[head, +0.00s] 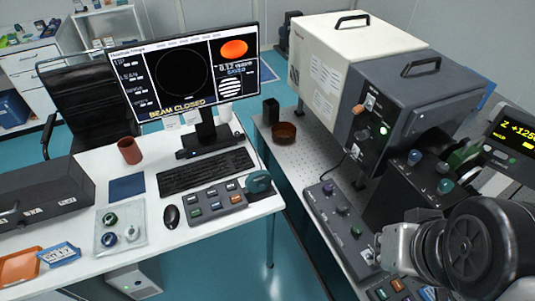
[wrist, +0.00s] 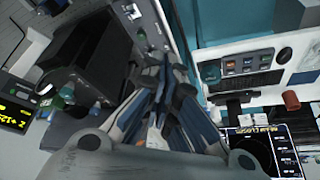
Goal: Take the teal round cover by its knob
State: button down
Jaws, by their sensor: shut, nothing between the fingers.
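The teal round cover (head: 258,182) lies at the right edge of the white desk, beside the grey button box. In the wrist view, the cover (wrist: 210,72) shows as a dark teal shape left of the button box, and its knob is too small to make out. My gripper (wrist: 164,75) is shut and empty in the wrist view, apart from the cover. In the head view my arm's wrist is at the lower right, over the instrument bench, and the fingers cannot be made out.
The grey button box (head: 216,204), mouse (head: 171,216), keyboard (head: 205,171) and monitor (head: 190,80) stand on the desk. A floor gap separates the desk from the perforated bench (head: 290,155). A control box with knobs (head: 340,218) and the large instrument (head: 400,110) crowd the bench.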

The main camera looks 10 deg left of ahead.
aim_at(259, 182)
jog(key=i+j, duration=0.1)
jog(key=j, duration=0.65)
jog(key=i+j+z, duration=0.1)
jog(key=j, duration=0.7)
jog(key=i+j, duration=0.1)
jog(key=j, duration=0.65)
